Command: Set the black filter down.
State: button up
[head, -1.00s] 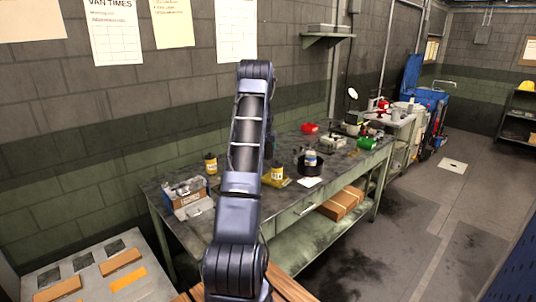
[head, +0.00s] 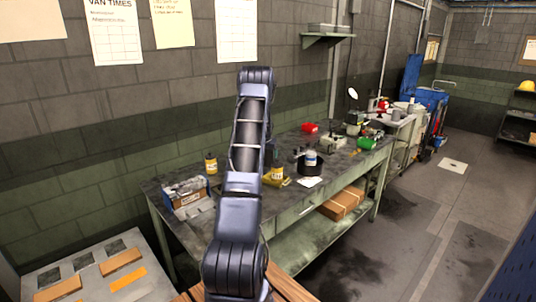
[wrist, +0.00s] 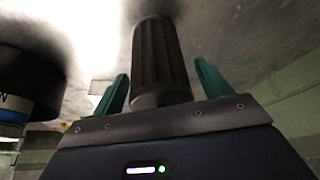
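The black filter (wrist: 160,60), a dark ribbed cylinder, stands between the two green fingers of my gripper (wrist: 163,85) in the wrist view. Its far end meets the grey tabletop (wrist: 225,30), with a dark shadow around it. The fingers are spread, with a narrow gap visible on each side of the filter. In the head view my arm hides most of the gripper and filter over the workbench (head: 225,215).
A box of parts (head: 186,192) and another bottle (head: 210,163) stand at left.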

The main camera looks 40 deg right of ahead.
jog(key=v, duration=1.1)
jog(key=a+r+n, duration=0.1)
jog(key=a+r, duration=0.5)
jog(key=a, duration=0.3)
jog(key=a+r+n, duration=0.2)
jog(key=a+r, duration=0.5)
jog(key=a, duration=0.2)
jog(key=s+a+r+n+t+y, duration=0.1)
jog(key=s+a+r, duration=0.25)
jog(key=a, duration=0.65)
jog(key=s+a+r+n+t, duration=0.1)
jog(key=s+a+r+n, duration=0.3)
jog(key=a, duration=0.6)
jog(key=s+a+r+y, duration=0.2)
jog(key=s+a+r, duration=0.1)
jog(key=s+a, duration=1.05)
jog(key=s+a+f+n+y, duration=0.1)
jog(key=s+a+f+n, duration=0.3)
jog(key=s+a, duration=0.7)
jog(key=shift+s, duration=1.05)
